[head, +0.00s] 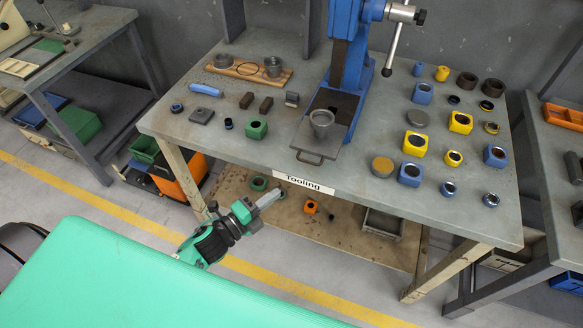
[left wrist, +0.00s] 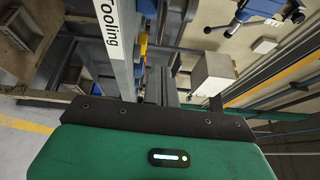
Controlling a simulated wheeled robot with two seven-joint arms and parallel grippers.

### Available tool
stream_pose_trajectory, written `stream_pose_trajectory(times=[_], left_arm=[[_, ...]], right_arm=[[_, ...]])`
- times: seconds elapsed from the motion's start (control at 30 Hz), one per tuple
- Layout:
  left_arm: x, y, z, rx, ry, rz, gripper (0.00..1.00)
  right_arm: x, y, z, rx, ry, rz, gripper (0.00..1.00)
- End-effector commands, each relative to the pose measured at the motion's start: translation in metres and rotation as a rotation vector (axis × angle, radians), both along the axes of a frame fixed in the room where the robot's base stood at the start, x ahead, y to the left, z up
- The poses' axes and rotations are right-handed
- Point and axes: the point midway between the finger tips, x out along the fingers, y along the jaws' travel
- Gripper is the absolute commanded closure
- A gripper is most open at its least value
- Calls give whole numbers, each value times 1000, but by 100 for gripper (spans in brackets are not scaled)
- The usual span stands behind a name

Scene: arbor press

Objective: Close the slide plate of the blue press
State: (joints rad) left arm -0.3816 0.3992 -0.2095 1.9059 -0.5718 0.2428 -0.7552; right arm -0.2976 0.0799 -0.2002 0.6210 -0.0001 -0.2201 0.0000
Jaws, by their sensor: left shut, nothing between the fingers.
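The blue press (head: 351,70) stands at the back middle of the workbench. Its grey slide plate (head: 329,143) sticks out toward the bench's front edge, with a loop handle (head: 309,158) at its near end. A grey metal cup (head: 321,121) stands on the plate. My left gripper (head: 278,194) is shut and empty, in front of the bench and left of the Tooling label, apart from the plate. In the left wrist view its fingers (left wrist: 161,85) are close together. My right gripper is not in view.
The workbench (head: 260,162) carries blue, yellow and dark parts right of the press. Blocks, a green part (head: 256,130) and a wooden board (head: 249,69) with cups lie left of it. The Tooling label (head: 304,182) marks the front edge. A lower shelf (head: 340,238) is below.

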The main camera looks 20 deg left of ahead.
Motion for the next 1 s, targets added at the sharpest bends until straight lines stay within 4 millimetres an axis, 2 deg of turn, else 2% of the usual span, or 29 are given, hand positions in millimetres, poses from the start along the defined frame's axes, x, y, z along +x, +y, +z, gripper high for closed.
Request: stream_pose_trajectory(times=[0.03, 0.4, 0.6, 0.8, 1.0], left_arm=[[9, -4, 4, -2, -1, 1, 100], [65, -35, 6, -3, 1, 2, 100], [90, -27, 5, -1, 3, 2, 100], [101, -24, 3, -1, 3, 2, 100], [103, -23, 3, -2, 3, 2, 100]], right_arm=[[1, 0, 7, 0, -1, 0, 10], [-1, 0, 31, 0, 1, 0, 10], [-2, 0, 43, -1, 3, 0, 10], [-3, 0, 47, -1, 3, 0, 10], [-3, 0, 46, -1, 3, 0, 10]])
